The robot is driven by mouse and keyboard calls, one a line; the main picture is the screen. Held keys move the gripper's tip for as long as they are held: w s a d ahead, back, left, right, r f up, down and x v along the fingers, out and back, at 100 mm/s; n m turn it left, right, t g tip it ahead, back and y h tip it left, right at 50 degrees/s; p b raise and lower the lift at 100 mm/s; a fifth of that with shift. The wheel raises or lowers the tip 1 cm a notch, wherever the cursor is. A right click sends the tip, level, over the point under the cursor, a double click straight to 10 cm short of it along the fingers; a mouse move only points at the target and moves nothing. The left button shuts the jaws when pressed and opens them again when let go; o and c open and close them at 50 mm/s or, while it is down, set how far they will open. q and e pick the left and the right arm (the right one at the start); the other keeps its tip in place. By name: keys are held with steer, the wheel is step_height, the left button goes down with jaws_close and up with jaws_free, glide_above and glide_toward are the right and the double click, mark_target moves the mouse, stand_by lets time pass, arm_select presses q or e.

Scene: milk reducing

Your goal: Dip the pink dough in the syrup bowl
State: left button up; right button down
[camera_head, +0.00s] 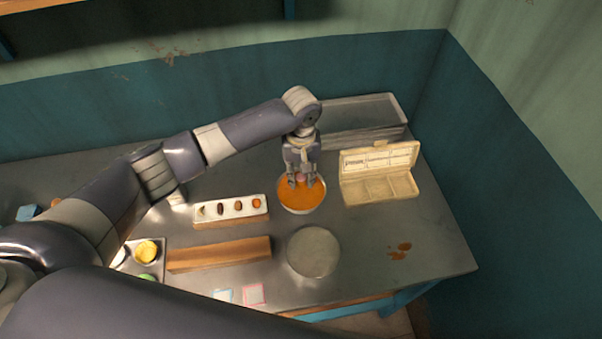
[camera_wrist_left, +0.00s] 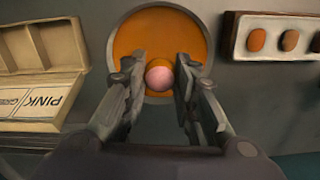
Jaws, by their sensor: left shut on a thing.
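My left gripper (camera_head: 302,181) is shut on the pink dough (camera_head: 300,177), a small ball. In the left wrist view the pink dough (camera_wrist_left: 160,78) sits between the two fingertips of my left gripper (camera_wrist_left: 160,80). The syrup bowl (camera_head: 302,202), filled with orange syrup, is directly below the gripper. It also shows behind the dough in the left wrist view (camera_wrist_left: 160,30). I cannot tell whether the dough touches the syrup. My right gripper is not in view.
An open cream box (camera_head: 377,187) with compartments stands right of the bowl. A white tray of small pieces (camera_head: 230,210) is on its left. A round grey plate (camera_head: 313,252) and a wooden block (camera_head: 219,253) lie in front. A metal container (camera_head: 360,115) stands behind.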

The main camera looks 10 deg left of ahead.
arm_select(q)
steer(key=shift+r, duration=0.1)
stand_by(0.4)
step_height(320, 180, up, 2)
steer(key=p, duration=0.3)
steer(key=shift+r, duration=0.95)
